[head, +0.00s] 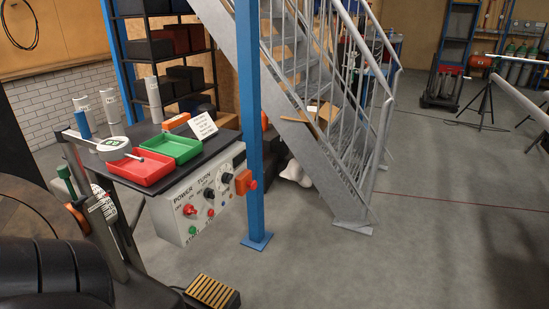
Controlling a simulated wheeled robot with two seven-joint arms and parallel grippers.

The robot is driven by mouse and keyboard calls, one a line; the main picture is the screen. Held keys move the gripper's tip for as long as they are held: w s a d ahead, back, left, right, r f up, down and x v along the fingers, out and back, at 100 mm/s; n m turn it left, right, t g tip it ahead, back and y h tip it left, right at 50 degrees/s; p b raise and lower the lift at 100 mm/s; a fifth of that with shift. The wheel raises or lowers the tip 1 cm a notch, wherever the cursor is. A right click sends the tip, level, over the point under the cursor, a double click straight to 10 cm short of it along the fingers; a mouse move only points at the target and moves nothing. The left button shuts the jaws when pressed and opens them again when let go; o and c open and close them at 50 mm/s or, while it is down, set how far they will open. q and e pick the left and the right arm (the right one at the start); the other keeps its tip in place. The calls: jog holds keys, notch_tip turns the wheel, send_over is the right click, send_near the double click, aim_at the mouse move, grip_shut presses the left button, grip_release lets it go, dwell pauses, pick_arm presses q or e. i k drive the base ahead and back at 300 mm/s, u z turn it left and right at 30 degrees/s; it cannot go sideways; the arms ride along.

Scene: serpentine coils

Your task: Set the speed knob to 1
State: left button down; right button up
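A grey control box (165,217) hangs under the front edge of a dark bench top. Its face carries a red knob (190,210) near the word POWER, a black knob (208,193) near the word TURN, and another dark knob (226,178) farther right. I cannot read which knob is marked for speed, nor where any pointer stands. A green button (192,230) sits low on the face. An orange box with a red button (245,182) is at its right end. Neither of my grippers is in view.
A red tray (140,174) and a green tray (181,143) lie on the bench top. A blue post (250,110) stands close to the box's right end. A foot pedal (211,292) is on the floor.

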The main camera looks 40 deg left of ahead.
aim_at(226, 177)
jog(key=u, duration=0.85)
jog(key=i, duration=1.45)
jog(key=u, duration=1.6)
jog(key=i, duration=0.2)
jog(key=z, duration=0.05)
